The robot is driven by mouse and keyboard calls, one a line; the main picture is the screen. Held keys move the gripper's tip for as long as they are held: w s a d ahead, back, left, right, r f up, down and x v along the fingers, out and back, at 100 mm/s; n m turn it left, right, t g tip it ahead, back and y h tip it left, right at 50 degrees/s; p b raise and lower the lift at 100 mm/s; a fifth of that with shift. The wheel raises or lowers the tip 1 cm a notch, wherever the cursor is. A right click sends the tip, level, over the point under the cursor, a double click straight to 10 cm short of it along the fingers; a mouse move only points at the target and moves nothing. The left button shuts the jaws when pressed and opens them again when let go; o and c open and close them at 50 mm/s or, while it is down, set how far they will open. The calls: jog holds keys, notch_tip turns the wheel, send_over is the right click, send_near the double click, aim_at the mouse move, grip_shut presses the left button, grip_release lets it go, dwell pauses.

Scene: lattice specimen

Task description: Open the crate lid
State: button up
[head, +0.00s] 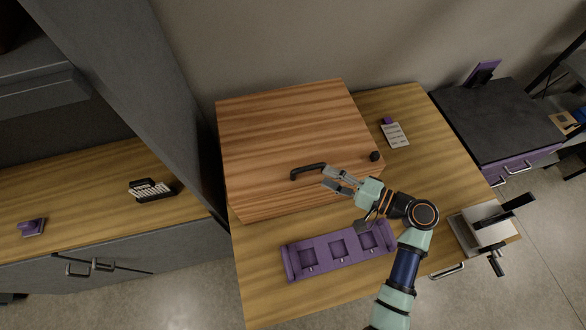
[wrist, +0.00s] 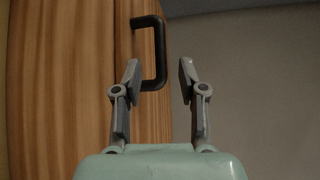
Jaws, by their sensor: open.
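The wooden crate (head: 270,190) stands on the table with its wood-grained lid (head: 290,125) closed. A black bar handle (head: 308,171) sits near the crate's front edge, and a round black knob (head: 375,156) is to its right. My gripper (head: 328,178) is open at the right end of the handle. In the wrist view, the handle (wrist: 160,55) shows just beyond my fingers, its lower end close to the left fingertip. The gap between my fingers (wrist: 158,75) holds nothing that I can make out as gripped. Whether a finger touches the handle, I cannot tell.
A purple tray (head: 325,260) with square recesses lies in front of the crate. A white card (head: 395,135) lies right of the crate. A black-topped cabinet (head: 490,115) and a grey device (head: 488,230) stand further right. A grey upright panel (head: 150,80) rises left.

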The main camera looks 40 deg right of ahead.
aim_at(307, 167)
jog(key=x, duration=0.7)
jog(key=shift+w+p, duration=0.25)
jog(key=shift+p, duration=0.1)
jog(key=shift+c, duration=0.3)
grip_shut()
